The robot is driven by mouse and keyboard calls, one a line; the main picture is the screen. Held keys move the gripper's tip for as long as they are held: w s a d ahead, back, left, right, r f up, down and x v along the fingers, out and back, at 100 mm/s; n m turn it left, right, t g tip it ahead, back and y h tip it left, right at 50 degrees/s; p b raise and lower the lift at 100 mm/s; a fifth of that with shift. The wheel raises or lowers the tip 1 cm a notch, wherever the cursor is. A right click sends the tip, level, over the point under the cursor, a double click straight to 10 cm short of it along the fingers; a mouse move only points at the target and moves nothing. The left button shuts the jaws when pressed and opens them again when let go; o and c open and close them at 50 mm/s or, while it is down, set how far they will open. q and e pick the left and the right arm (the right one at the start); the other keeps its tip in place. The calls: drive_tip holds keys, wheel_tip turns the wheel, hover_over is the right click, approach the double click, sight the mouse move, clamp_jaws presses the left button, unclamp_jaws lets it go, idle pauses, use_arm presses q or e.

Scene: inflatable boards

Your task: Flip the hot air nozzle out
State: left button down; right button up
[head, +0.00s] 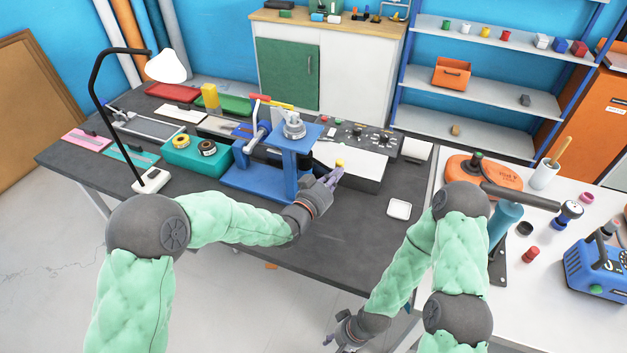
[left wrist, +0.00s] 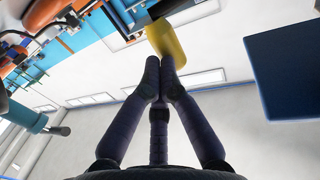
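A blue bench machine (head: 262,183) with an upright post and a silver round head stands on the dark table. A small yellow knob or handle (head: 340,162) shows at its right, before a grey control box. The yellow piece is larger in the left wrist view (left wrist: 172,42). My left gripper (head: 332,178) is at this piece, its fingertips together right by it; I cannot tell whether they touch it. I cannot make out the hot air nozzle itself. My right gripper (head: 340,342) hangs low, beyond the table's front edge, with fingers apart and nothing seen in them.
A control box (head: 350,165) with dials stands right of the machine. A teal tray (head: 197,155) with tape rolls and a lamp (head: 152,180) are to the left. A small white dish (head: 399,209) lies to the right. The table's front is clear.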

use_arm(q)
drive_tip(key=b+x, duration=0.2)
drive_tip(key=x, duration=0.1)
drive_tip(key=b+x, duration=0.1)
drive_tip(key=shift+s+d+r, duration=0.1)
drive_tip(key=shift+d+r, duration=0.05)
drive_tip(key=shift+d, duration=0.3)
drive_tip(key=shift+r, duration=0.25)
